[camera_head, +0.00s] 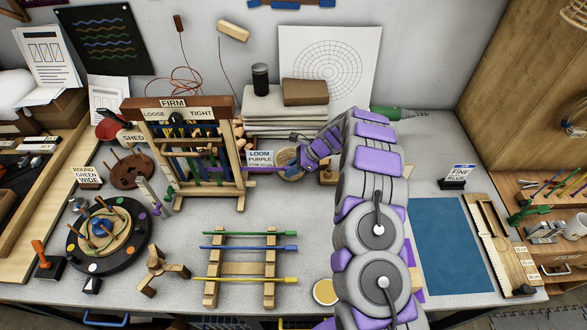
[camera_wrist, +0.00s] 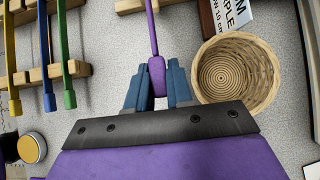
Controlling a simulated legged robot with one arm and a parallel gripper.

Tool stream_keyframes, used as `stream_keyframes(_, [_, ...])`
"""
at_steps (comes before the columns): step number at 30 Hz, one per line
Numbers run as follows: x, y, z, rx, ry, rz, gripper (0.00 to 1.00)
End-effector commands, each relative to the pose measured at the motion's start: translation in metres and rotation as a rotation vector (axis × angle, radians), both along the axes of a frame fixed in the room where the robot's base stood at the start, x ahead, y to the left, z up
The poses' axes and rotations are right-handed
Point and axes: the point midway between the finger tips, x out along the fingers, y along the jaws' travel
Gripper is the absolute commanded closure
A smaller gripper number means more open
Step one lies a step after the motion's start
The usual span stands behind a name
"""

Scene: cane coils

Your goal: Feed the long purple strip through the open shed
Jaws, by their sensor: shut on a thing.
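The loom (camera_head: 186,150) is a wooden frame with hanging strips and a FIRM / LOOSE / TIGHT sign, left of centre in the head view. The long purple strip (camera_head: 262,169) runs level from the loom's right side towards my gripper (camera_head: 297,168). In the wrist view the strip (camera_wrist: 153,32) stretches straight ahead, and its thicker purple end (camera_wrist: 156,74) sits between the blue fingers of my gripper (camera_wrist: 158,92), shut on it. The strip's far end among the loom's strips is hard to make out. The shed opening itself cannot be told clearly.
A round woven basket (camera_wrist: 246,96) stands close right of my fingers. A wooden rack (camera_head: 212,272) with green, blue and yellow rods lies in front of the loom. A round black turntable (camera_head: 83,255) is at left. A blue mat (camera_head: 448,245) lies at right.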

Motion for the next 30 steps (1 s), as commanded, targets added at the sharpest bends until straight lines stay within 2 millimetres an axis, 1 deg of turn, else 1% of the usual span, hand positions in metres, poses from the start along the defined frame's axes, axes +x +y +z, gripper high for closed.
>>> stream_keyframes(21, [-0.001, 0.033, 0.0, 0.001, 0.001, 0.002, 1.0])
stream_keyframes(30, [-0.001, 0.035, 0.0, 0.0, 0.002, 0.001, 1.0])
